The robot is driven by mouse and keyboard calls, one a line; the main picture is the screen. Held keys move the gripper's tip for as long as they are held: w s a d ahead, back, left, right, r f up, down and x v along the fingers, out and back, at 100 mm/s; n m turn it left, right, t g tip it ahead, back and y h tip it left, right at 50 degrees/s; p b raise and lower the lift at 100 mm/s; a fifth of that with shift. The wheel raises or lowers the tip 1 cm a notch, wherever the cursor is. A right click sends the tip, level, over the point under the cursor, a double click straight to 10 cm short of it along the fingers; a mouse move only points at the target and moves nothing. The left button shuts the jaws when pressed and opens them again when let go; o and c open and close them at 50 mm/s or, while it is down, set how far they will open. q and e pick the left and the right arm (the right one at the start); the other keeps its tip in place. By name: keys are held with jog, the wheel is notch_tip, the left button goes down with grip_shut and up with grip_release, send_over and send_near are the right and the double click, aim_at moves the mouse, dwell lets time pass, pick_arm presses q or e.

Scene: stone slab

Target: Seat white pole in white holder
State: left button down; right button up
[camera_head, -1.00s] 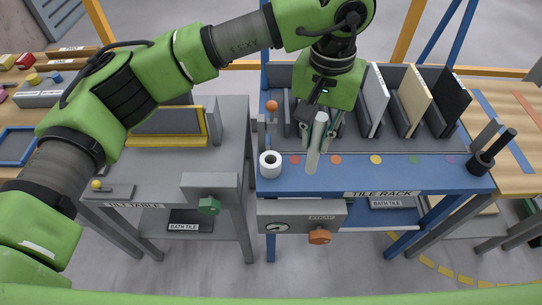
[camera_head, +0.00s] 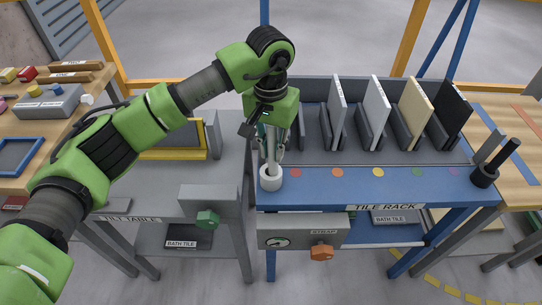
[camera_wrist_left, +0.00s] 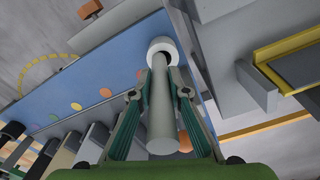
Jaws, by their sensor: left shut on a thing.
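The white pole (camera_head: 271,148) stands roughly upright in my left gripper (camera_head: 271,143), whose fingers are shut on it. The white holder (camera_head: 271,181) is a short round cup at the left front corner of the blue rack top, directly below the gripper. The pole's lower end is at the holder's mouth. In the left wrist view, the pole (camera_wrist_left: 162,118) runs between the two green-padded fingers (camera_wrist_left: 158,108) toward the holder (camera_wrist_left: 162,46), and its far end overlaps the dark opening. I cannot tell how deep it sits. My right gripper is not in view.
The blue tile rack (camera_head: 370,188) holds several upright tiles behind a row of coloured dots. A black holder with a black pole (camera_head: 485,174) stands at its right end. The rack's front strip is mostly clear.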

aim_at(270, 155)
pick_arm(q)
jog(key=f, duration=0.2)
jog(key=shift+w+a+f, duration=0.25)
jog(key=shift+w+f, duration=0.05)
jog(key=shift+f, duration=0.1)
jog(key=c, duration=2)
grip_release()
jog(key=shift+w+g, duration=0.15)
jog(key=shift+g, duration=0.15)
jog(key=shift+c, duration=0.2)
jog(key=shift+o, duration=0.6)
jog(key=shift+s+r, duration=0.2)
jog(key=shift+s, duration=0.05)
jog(key=shift+d+r, duration=0.1)
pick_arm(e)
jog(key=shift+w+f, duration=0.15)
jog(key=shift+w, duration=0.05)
pick_arm(q)
jog(key=shift+w+r, duration=0.15)
jog(key=shift+r, duration=0.35)
notch_tip(270, 155, up, 11)
jog(key=shift+b, duration=0.95)
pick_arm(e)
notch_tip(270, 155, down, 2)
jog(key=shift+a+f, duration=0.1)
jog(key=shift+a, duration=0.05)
pick_arm(q)
jog(key=shift+s, duration=0.2)
